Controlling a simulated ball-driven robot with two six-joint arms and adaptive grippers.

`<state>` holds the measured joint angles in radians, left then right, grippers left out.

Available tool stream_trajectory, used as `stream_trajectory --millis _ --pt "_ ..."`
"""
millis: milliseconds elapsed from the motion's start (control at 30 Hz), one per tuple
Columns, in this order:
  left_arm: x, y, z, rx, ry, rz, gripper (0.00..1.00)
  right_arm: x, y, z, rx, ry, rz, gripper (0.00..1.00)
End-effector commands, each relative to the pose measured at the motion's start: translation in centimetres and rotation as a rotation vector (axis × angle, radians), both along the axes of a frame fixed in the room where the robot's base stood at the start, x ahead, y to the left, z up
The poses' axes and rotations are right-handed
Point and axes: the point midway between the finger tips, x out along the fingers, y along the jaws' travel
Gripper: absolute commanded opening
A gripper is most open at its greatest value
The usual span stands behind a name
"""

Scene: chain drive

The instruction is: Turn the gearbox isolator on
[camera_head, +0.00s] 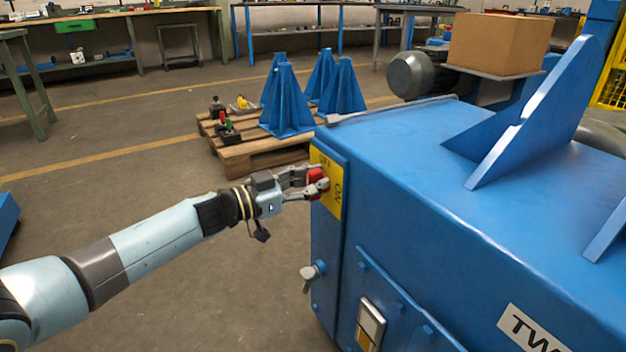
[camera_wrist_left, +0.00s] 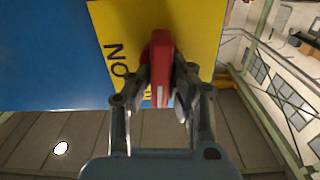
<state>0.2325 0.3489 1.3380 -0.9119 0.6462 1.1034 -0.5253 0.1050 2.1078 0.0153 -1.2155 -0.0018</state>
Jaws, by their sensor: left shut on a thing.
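The gearbox isolator is a red handle (camera_head: 317,182) on a yellow plate (camera_head: 335,196) on the side of the blue machine housing. My left gripper (camera_head: 312,184) reaches in from the left and is shut on the red handle. In the left wrist view the red handle (camera_wrist_left: 161,60) stands between the fingertips (camera_wrist_left: 161,88), with "ON" on the plate (camera_wrist_left: 195,25) to its left. My right gripper is not in view.
The blue housing (camera_head: 430,190) fills the right side. A grey latch handle (camera_head: 310,277) sticks out below the plate, and a switch box (camera_head: 371,322) sits lower right. A pallet (camera_head: 250,152) with blue stands (camera_head: 288,105) is behind. Floor around my left arm is clear.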

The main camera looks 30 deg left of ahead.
Motion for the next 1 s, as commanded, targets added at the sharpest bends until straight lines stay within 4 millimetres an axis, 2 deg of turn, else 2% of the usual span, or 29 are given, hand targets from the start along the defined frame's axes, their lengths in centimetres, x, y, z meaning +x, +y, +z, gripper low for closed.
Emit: stream_trajectory --millis 500,1000 --pt "-0.3 -0.4 -0.3 0.385 -0.224 -0.001 0.0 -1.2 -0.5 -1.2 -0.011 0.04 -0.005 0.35" --pt "-0.5 -0.7 -0.8 0.795 -0.464 -0.001 0.0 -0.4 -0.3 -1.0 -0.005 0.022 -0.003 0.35"
